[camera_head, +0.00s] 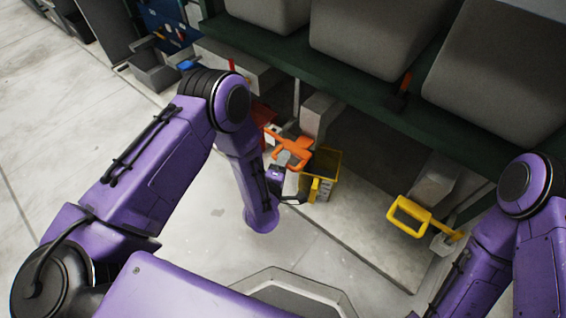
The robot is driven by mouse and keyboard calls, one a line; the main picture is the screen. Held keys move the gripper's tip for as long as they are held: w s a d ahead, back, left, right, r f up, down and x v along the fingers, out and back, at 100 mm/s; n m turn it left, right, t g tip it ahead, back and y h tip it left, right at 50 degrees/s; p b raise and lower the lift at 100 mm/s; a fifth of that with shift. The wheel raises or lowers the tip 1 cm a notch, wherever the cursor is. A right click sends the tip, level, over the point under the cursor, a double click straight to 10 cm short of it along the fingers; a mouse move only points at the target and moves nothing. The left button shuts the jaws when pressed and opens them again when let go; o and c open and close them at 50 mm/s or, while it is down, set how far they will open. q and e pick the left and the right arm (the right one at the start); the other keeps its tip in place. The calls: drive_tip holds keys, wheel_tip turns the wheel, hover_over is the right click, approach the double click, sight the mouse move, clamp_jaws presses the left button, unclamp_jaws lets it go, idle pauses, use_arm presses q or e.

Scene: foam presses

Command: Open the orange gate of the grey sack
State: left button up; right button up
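An orange gate handle (290,150) sticks out below the dark green shelf, at the middle of the head view. Grey sacks (365,38) rest in a row on the shelf above. My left gripper (292,198) is low, just below and in front of the orange handle, and appears apart from it. Its dark fingers are small and partly hidden by my purple forearm, so I cannot tell whether they are open or shut. They are close to the yellow bin, and contact is unclear.
A yellow handle (409,214) sticks out farther right. The green shelf edge (345,98) runs overhead. Grey containers (152,73) stand at the back left. The pale floor at left is clear.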

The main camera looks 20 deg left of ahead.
use_arm(q)
drive_tip(key=s+r+p, duration=0.2)
drive_tip(key=s+p, duration=0.1)
drive_tip(key=s, duration=0.7)
drive_tip(key=shift+s+d, duration=0.15)
drive_tip(key=shift+d, duration=0.15)
